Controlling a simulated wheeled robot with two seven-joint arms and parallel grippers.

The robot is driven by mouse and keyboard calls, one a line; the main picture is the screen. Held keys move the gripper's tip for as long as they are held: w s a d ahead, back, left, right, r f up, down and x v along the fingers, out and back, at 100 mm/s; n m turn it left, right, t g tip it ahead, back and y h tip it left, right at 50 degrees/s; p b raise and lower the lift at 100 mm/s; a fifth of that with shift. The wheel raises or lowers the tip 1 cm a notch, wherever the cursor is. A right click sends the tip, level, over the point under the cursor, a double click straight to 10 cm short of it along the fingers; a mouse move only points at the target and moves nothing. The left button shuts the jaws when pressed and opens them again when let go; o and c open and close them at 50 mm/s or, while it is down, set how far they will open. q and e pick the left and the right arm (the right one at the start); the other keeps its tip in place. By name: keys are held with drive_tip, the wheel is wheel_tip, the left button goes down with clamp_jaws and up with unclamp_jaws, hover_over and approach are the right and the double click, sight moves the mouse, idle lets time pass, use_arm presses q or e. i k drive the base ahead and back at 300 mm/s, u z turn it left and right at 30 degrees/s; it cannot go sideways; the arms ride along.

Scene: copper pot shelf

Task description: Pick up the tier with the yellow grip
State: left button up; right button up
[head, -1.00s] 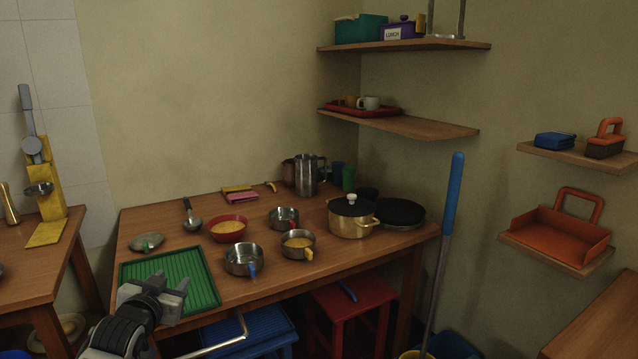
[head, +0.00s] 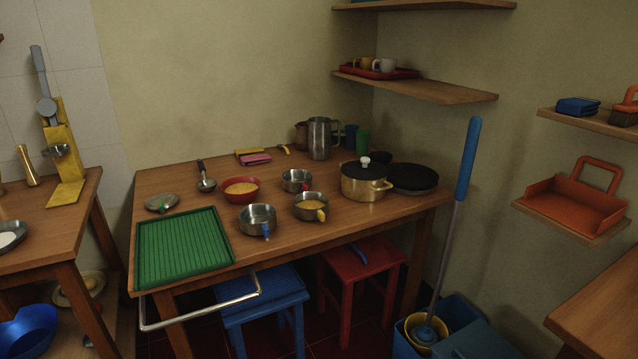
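Another steel tier with a red grip (head: 296,181) stands behind. Neither of my grippers is in view.
A brass pot with a black lid (head: 365,184) and a dark pan (head: 414,179) stand to the right. A red bowl (head: 241,194) and a green ribbed mat (head: 182,248) lie to the left. A metal rail (head: 205,312) juts from the front edge. A blue-handled mop (head: 468,165) stands at the right.

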sight(310, 206)
drive_tip(key=z, duration=0.35)
drive_tip(key=k, duration=0.45)
drive_tip(key=z, duration=0.65)
drive_tip(key=i, duration=0.85)
drive_tip(key=u, duration=1.35)
drive_tip(key=i, duration=1.05)
drive_tip(key=u, duration=1.05)
